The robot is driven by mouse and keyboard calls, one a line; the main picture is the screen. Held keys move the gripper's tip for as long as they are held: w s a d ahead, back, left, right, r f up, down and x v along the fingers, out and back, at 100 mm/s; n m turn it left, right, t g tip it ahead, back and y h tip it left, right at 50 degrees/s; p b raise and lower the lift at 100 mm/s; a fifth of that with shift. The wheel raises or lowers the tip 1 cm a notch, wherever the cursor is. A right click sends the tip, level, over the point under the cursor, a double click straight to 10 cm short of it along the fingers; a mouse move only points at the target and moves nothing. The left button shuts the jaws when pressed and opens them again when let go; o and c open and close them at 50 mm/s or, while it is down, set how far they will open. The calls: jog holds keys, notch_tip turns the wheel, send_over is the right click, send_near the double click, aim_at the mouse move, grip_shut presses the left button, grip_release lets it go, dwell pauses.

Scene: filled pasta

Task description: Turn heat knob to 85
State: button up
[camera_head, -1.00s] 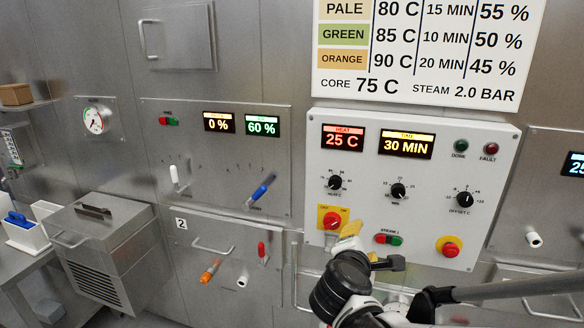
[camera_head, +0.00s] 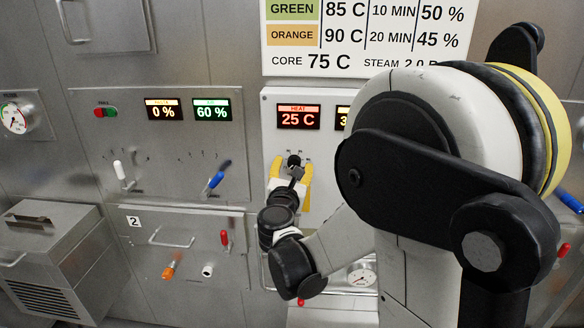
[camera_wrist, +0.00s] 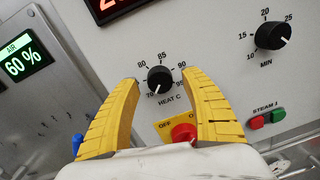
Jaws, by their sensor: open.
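The heat knob (camera_wrist: 160,79) is a black round dial labelled HEAT C, with marks from 70 up past 85 to 90. Its white pointer is toward 70 at the lower left in the wrist view. In the head view the knob (camera_head: 294,160) shows just beyond my gripper. My gripper (camera_wrist: 165,95) is open, its yellow fingers on either side of the knob with visible gaps. The gripper (camera_head: 289,184) also shows in the head view, in front of the panel. The heat display (camera_head: 298,117) reads 25 C.
The minutes knob (camera_wrist: 272,36) is to the right of the heat knob. Green and red steam buttons (camera_wrist: 267,118) are at the lower right. A recipe chart (camera_head: 365,40) hangs above.

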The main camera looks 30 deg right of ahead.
jog(key=shift+w+d, duration=0.3)
jog(key=shift+w, duration=0.15)
jog(key=shift+c, duration=0.4)
grip_shut()
